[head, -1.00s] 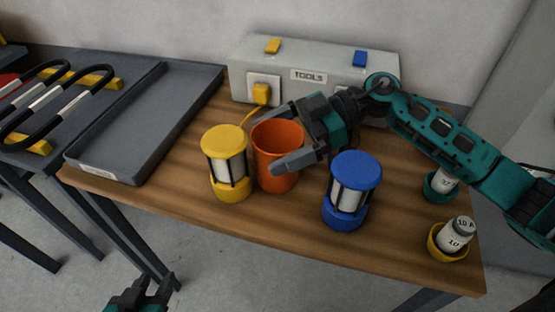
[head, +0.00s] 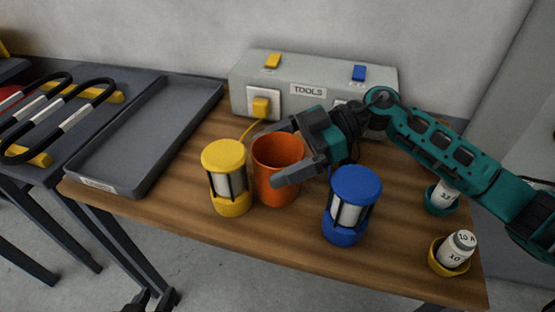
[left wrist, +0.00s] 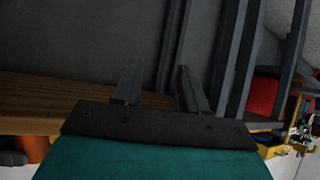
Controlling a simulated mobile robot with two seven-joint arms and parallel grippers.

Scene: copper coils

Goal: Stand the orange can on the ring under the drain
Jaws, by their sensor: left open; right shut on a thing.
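The orange can (head: 277,190) stands upright on the wooden table, open at the top, between a yellow lantern and a blue lantern. My right gripper (head: 267,160) is shut on it near the rim, one finger on the far side and one on the near side. My left gripper (head: 145,301) shows only as dark tips at the bottom edge of the head view, below the table front. In the left wrist view my left gripper (left wrist: 158,85) is open with nothing between its fingers. I cannot make out a ring or a drain in these frames.
The yellow lantern (head: 230,203) and blue lantern (head: 346,215) flank the can closely. A grey tray (head: 150,135) lies left, beside dark looped bars (head: 75,118). Small bottles in cups (head: 452,252) sit right. The table's front left is clear.

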